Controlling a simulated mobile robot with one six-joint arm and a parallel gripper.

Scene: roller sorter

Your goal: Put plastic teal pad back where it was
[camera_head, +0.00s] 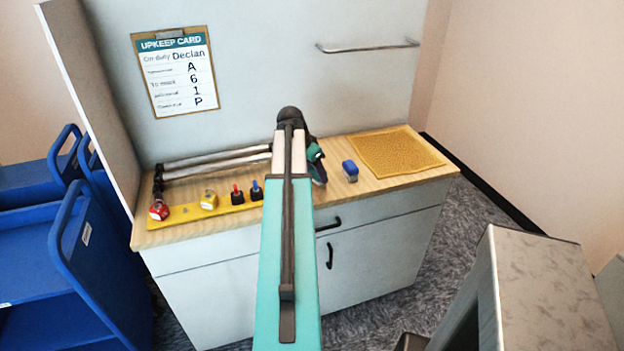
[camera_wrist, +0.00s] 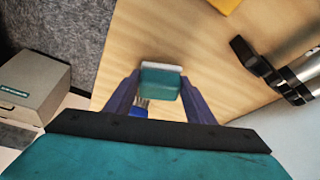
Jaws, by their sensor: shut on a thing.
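The teal pad (camera_wrist: 161,83), a small block with a pale grey edge, sits between the two fingers of my gripper (camera_wrist: 160,92) in the wrist view. My gripper is shut on it. In the head view my arm partly hides my gripper (camera_head: 317,168), and a bit of the teal pad (camera_head: 314,153) shows beside it over the wooden counter (camera_head: 330,196). I cannot tell the exact gap between pad and counter. A blue pad (camera_head: 349,170) rests on the counter just right of my gripper. A blue patch also shows behind my left finger in the wrist view.
A yellow perforated mat (camera_head: 397,152) lies at the counter's right. A yellow strip (camera_head: 185,214) at the front left carries several small items. Grey rollers (camera_head: 215,160) lie behind it. An upkeep card (camera_head: 176,72) hangs on the back panel. Blue carts (camera_head: 75,235) stand left.

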